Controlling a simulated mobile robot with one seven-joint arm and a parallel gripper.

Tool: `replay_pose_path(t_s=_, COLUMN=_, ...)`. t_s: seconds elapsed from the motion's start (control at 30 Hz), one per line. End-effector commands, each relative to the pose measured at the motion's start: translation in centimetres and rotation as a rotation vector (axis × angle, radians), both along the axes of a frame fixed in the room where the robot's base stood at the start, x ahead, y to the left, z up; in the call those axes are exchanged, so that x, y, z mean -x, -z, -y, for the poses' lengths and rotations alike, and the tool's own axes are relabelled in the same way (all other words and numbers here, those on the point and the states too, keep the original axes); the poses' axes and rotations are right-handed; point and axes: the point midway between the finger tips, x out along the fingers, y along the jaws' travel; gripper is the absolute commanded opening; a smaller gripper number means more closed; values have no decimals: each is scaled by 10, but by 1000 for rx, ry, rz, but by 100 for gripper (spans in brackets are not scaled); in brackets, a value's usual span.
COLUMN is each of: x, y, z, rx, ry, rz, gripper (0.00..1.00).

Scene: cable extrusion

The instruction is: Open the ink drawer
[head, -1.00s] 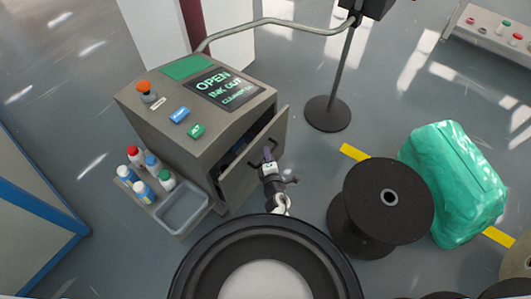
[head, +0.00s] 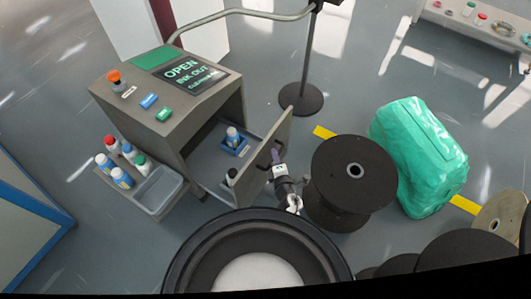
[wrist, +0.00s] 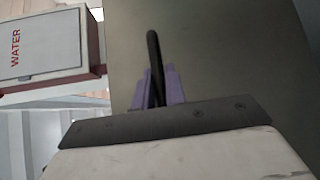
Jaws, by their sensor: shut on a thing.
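The ink drawer (head: 262,165) of the grey printer cabinet (head: 165,120) stands pulled well out to the right in the head view. Inside it are a bottle in a blue holder (head: 233,138) and a dark-capped bottle (head: 231,177) near the front panel. My gripper (head: 277,157) is at the outer face of the drawer front. In the wrist view its purple fingers (wrist: 172,88) are shut around the black bar handle (wrist: 153,55), with the drawer's grey face behind.
Several bottles (head: 122,160) and a grey tray (head: 160,190) sit on the cabinet's side shelf. A black spool (head: 340,195) stands close right of my gripper, with a green wrapped bundle (head: 418,155) beyond. A pole base (head: 301,98) stands behind the drawer.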

Motion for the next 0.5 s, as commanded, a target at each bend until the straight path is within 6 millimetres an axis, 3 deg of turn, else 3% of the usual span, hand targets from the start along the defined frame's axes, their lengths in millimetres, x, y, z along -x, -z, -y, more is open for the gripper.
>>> replay_pose_path(t_s=0.2, x=20, y=0, z=37, rx=2, ry=2, rz=-2, gripper=0)
replay_pose_path(t_s=0.5, x=35, y=0, z=58, rx=1, ry=-1, rz=0, gripper=0)
